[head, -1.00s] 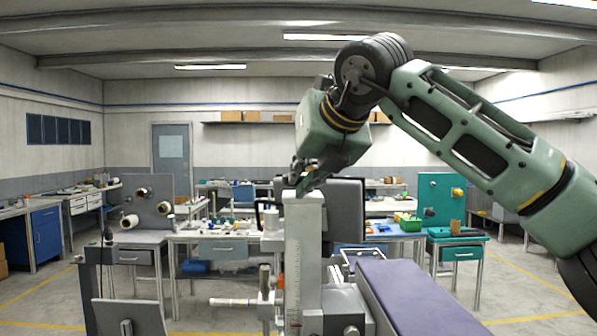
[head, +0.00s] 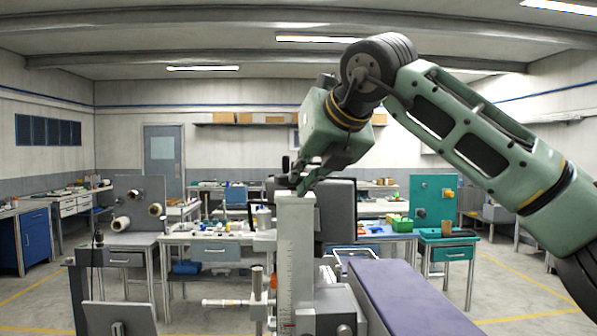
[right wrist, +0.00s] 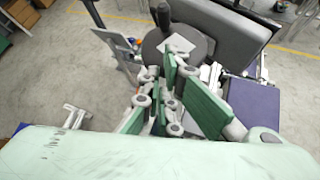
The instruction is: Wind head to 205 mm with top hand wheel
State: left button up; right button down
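A grey upright column (head: 294,265) with a scale along its front stands in the middle of the head view. The scale's numbers are too small to read. The top hand wheel (right wrist: 152,48) is a dark grey disc in the right wrist view. Its black handle (right wrist: 161,15) stands up near the far rim; a dark knob also shows in the head view (head: 285,164). My right gripper (head: 302,184) is just above the column top. In the right wrist view its green-padded fingers (right wrist: 176,88) look spread, short of the handle, with nothing seen between them. My left gripper is not in view.
A long purple-topped table (head: 405,297) extends from the column toward the front right. A dark grey panel (head: 338,208) stands behind the column. Cluttered workbenches (head: 214,238) line the back. Open floor (head: 510,290) lies at the right.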

jog(key=shift+w+d+f, duration=0.15)
jog(key=shift+w+d, duration=0.05)
jog(key=shift+d, duration=0.6)
jog(key=s+a+b+v, duration=0.1)
jog(key=v, duration=0.9)
jog(key=shift+f+b, duration=0.2)
jog(key=shift+b, duration=0.2)
dwell(0.6)
jog(key=shift+a, duration=0.1)
jog(key=shift+f, duration=0.1)
